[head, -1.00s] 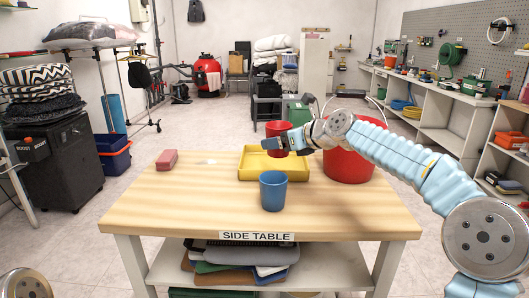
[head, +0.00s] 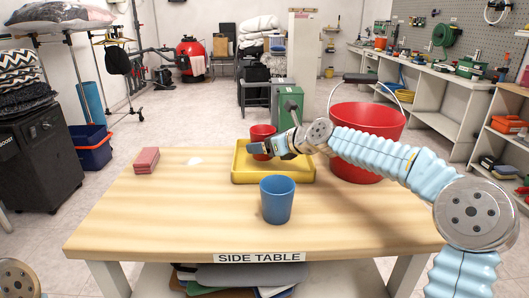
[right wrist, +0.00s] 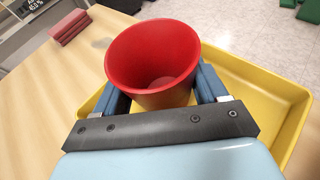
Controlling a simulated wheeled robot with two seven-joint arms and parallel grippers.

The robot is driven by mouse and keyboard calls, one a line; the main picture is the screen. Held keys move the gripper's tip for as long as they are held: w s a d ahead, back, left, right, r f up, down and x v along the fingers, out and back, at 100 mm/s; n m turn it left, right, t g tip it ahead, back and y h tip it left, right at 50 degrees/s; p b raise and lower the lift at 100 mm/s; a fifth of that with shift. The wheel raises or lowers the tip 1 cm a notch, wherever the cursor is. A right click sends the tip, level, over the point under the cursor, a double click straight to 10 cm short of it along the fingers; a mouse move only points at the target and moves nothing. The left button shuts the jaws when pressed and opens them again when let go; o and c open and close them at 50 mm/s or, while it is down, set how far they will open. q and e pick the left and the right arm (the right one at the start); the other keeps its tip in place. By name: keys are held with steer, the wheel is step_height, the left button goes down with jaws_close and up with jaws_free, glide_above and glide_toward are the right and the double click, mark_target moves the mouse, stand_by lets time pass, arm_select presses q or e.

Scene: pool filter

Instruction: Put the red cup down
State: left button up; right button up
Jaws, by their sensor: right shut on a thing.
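The red cup (head: 262,132) is upright at the yellow tray (head: 300,174), near its back left part. My right gripper (head: 257,149) is shut on the cup. In the right wrist view, the empty cup (right wrist: 153,62) sits between the two blue fingers (right wrist: 165,88), with its mouth facing the camera. The yellow tray (right wrist: 270,105) shows beneath and around it. The cup's base is hidden, so I cannot tell whether it touches the tray. My left gripper is not in view; only a joint of mine shows at the lower left.
A blue cup (head: 277,199) stands on the wooden side table (head: 165,215) in front of the tray. A red bucket (head: 366,120) stands right of the tray, behind my right arm. A red block (head: 147,160) lies at the table's back left. The left part is mostly clear.

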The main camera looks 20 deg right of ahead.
steer(key=shift+f, duration=0.95)
steer(key=shift+f, duration=0.15)
steer(key=o, duration=1.1)
steer(key=shift+o, duration=0.2)
steer(key=b+v, duration=0.4)
steer(key=v, duration=0.7)
steer(key=shift+s+d, duration=0.1)
steer(key=shift+s+d+r, duration=0.1)
steer(key=shift+s+r, duration=0.3)
